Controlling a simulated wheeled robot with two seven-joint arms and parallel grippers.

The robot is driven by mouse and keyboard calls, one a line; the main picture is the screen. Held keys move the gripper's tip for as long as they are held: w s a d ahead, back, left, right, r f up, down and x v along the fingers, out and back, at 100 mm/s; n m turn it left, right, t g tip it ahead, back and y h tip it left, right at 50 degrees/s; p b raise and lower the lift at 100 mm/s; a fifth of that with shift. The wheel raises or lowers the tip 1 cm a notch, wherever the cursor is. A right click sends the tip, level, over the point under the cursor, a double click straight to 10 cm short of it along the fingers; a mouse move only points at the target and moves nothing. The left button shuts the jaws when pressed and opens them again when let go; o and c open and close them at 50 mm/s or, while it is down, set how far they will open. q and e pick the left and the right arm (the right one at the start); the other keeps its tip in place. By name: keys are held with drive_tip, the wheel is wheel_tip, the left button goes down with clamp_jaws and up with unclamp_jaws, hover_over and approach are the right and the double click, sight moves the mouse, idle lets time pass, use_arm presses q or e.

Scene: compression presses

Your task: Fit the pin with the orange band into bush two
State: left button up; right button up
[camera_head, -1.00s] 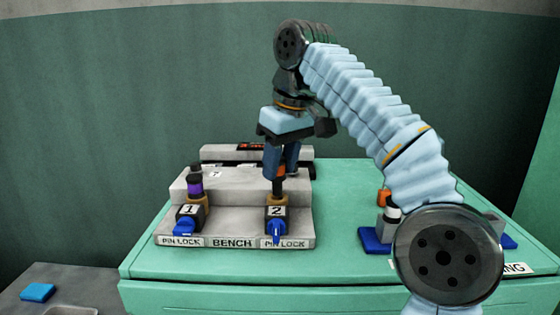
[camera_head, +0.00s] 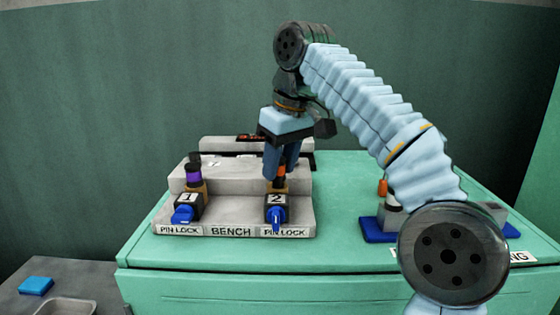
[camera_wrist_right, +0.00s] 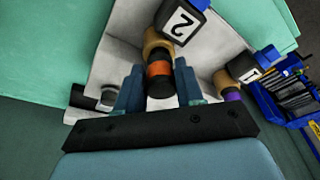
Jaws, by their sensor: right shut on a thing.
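The pin with the orange band (camera_head: 281,170) stands upright between the fingers of my right gripper (camera_head: 280,172), which is shut on it. Its orange band (camera_wrist_right: 158,69) shows between the fingers in the right wrist view. The pin's lower end is in the brass-coloured bush two (camera_head: 277,187), with the band just above the rim; its depth inside is hidden. Bush two (camera_wrist_right: 154,42) sits behind the block marked 2 (camera_head: 276,199), which has a blue pin lock knob (camera_head: 277,215). My left gripper is not in view.
A purple-banded pin (camera_head: 193,173) stands in bush one, behind the block marked 1 (camera_head: 188,199). The grey bench fixture (camera_head: 232,216) rests on the green table (camera_head: 350,170). A blue-based holder (camera_head: 379,230) stands at right, partly behind my arm. A blue block (camera_head: 36,286) lies at lower left.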

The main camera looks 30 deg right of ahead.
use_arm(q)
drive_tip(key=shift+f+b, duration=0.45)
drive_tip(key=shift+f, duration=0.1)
use_arm(e)
drive_tip(key=shift+f, duration=0.7)
drive_tip(key=o, duration=1.1)
drive_tip(key=shift+o, duration=0.2)
use_arm(q)
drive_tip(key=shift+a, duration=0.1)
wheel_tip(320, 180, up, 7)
drive_tip(key=p, duration=0.7)
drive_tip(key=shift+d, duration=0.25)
use_arm(e)
drive_tip(key=v, duration=1.2)
